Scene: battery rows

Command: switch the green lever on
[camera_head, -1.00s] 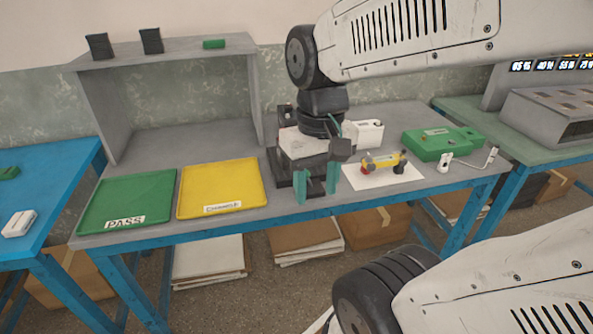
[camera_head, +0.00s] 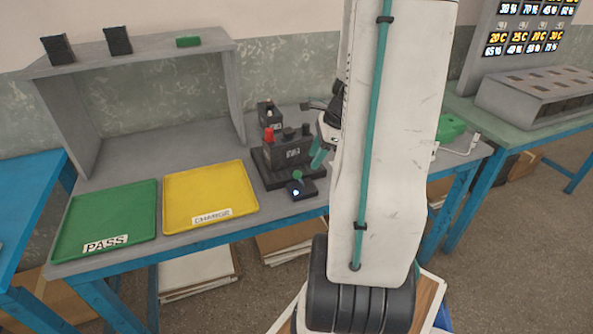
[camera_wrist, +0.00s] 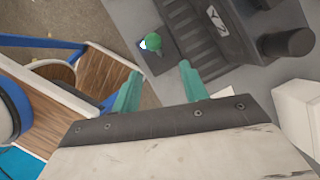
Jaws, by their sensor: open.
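The green lever knob (camera_head: 297,175) stands at the front of a dark device (camera_head: 288,155) on the grey bench, with a small bright light beside it. The knob also shows in the wrist view (camera_wrist: 155,43), at the top, beyond the fingertips. My gripper (camera_wrist: 158,84) has its two teal fingers apart with nothing between them. In the head view my gripper (camera_head: 318,155) is just right of the device, partly hidden by my arm. The fingers look close to the knob but apart from it in the wrist view.
A green PASS tray (camera_head: 105,222) and a yellow CHARGE tray (camera_head: 210,197) lie left of the device. A red knob (camera_head: 268,134) stands on the device. A green box (camera_head: 450,128) is partly behind my arm. A grey shelf (camera_head: 140,55) stands at the back left.

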